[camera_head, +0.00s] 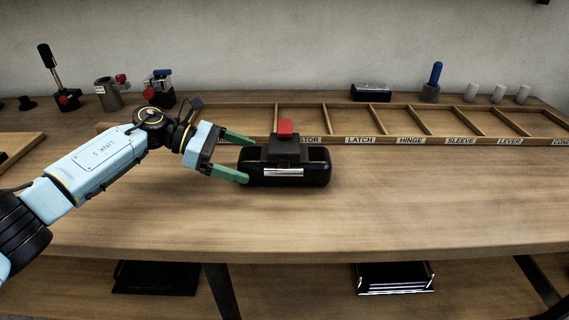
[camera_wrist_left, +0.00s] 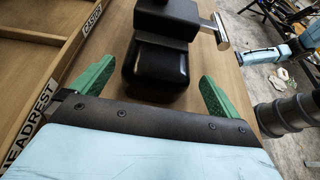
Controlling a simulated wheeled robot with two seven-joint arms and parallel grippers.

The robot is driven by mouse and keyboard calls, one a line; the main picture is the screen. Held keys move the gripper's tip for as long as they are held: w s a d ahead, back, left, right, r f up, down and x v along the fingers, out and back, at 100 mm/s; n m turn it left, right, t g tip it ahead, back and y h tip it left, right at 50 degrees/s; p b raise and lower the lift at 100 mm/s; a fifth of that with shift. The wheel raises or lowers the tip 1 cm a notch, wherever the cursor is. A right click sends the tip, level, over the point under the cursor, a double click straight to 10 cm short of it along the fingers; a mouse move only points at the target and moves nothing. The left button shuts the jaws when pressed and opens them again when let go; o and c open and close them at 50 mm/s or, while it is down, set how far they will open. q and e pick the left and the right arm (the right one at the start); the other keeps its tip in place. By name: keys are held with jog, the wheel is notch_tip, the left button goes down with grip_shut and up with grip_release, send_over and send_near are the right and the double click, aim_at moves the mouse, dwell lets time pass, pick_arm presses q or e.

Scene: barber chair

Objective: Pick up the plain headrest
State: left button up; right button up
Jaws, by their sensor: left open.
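A black padded headrest (camera_head: 258,178) lies on the workbench in the middle of the head view. In the left wrist view the headrest's rounded black end (camera_wrist_left: 155,75) lies between the open fingers, with gaps visible on both sides. I see no grip on it. My right gripper does not show.
A labelled wooden divider tray (camera_head: 436,143) runs behind the headrest. Another black item (camera_head: 371,92) stands at the back, near a blue-handled tool (camera_head: 434,80) and white cylinders (camera_head: 497,94). Clamp-like fixtures (camera_head: 110,93) stand at back left. The bench front is clear.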

aim_at(260, 161)
pick_arm(q)
jog(key=x, duration=0.4)
jog(key=shift+w+d+f+b, duration=0.1)
jog(key=shift+w+d+b, duration=0.1)
jog(key=shift+d+b, duration=0.15)
jog(key=shift+c, duration=0.4)
jog(key=c, duration=1.4)
jog(key=shift+r, duration=0.25)
jog(key=shift+c, duration=0.3)
